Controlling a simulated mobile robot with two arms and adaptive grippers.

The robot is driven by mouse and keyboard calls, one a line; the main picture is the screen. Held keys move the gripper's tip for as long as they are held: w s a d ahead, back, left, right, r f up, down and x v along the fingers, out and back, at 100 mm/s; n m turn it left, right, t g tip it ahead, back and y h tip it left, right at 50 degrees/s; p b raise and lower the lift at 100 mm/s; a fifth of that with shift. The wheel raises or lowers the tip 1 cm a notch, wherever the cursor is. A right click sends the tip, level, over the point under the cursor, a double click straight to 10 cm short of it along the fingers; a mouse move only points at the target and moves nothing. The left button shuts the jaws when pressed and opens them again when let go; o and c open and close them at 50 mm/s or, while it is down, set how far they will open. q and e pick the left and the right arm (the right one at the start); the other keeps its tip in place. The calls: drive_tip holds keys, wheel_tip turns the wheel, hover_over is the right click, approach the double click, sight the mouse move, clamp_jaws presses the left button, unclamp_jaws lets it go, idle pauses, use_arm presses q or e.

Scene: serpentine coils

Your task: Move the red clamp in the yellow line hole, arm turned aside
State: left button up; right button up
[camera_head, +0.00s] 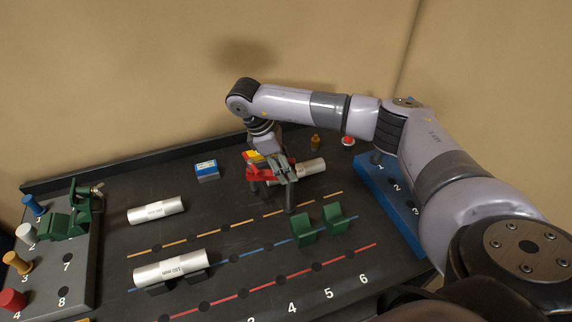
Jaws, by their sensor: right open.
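The red clamp (257,174) is at the far middle of the dark table, partly hidden behind my right gripper. My right gripper (272,194) is open and points down at the clamp, one finger at the clamp's left and the other nearer the yellow line. I cannot tell whether the fingers touch the clamp. The yellow line (190,239) runs across the table with dark holes along it, and the gripper covers part of its right half. The clamp's arm direction is not clear. My left gripper is not in view.
A silver cylinder (311,168) lies right of the clamp, another (156,210) lies at left, and a third (170,269) rests on dark supports. Green blocks (303,230) stand at the blue line. A blue box (207,170), a green clamp (70,218) and a blue rack (376,185) stand around.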

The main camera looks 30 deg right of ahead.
drive_tip(key=v, duration=1.2)
